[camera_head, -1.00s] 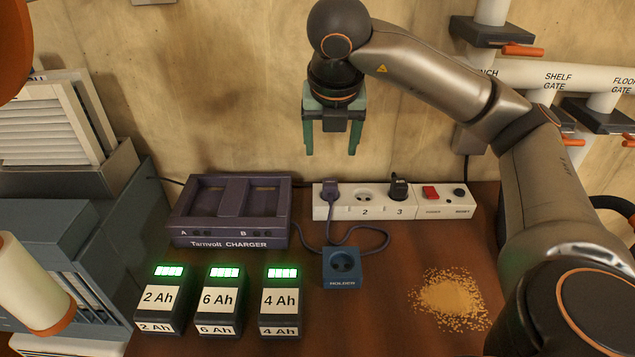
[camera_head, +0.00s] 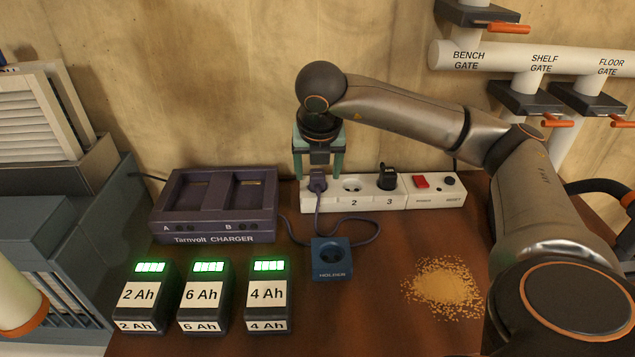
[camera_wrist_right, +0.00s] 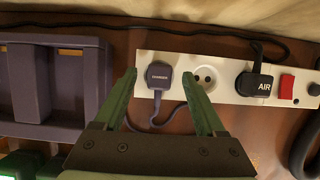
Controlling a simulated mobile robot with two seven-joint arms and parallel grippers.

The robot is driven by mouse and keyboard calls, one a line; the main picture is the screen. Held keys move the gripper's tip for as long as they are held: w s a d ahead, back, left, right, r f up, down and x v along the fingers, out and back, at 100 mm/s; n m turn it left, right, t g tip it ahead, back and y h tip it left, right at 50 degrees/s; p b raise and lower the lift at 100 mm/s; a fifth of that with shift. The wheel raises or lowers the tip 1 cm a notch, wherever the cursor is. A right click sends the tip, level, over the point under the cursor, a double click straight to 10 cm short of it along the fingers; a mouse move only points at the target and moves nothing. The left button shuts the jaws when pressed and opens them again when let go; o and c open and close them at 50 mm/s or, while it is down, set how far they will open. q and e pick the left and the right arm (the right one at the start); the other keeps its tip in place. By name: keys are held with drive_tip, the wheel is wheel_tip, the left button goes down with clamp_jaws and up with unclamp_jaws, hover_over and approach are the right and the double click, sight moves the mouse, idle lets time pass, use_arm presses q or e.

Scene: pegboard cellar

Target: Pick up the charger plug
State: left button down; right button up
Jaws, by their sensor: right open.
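The purple charger plug (camera_head: 318,183) sits in the leftmost socket of the white power strip (camera_head: 425,202), with its purple cord running down and around the holder.
A black AIR plug (camera_wrist_right: 256,82) sits in socket 3, right of empty socket 2. The purple charger (camera_head: 217,230) stands left, and the blue holder (camera_head: 331,268) in front. Several batteries (camera_head: 203,313) line the front left. Sawdust (camera_head: 443,287) lies right.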

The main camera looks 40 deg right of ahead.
clamp_jaws()
idle(0.6)
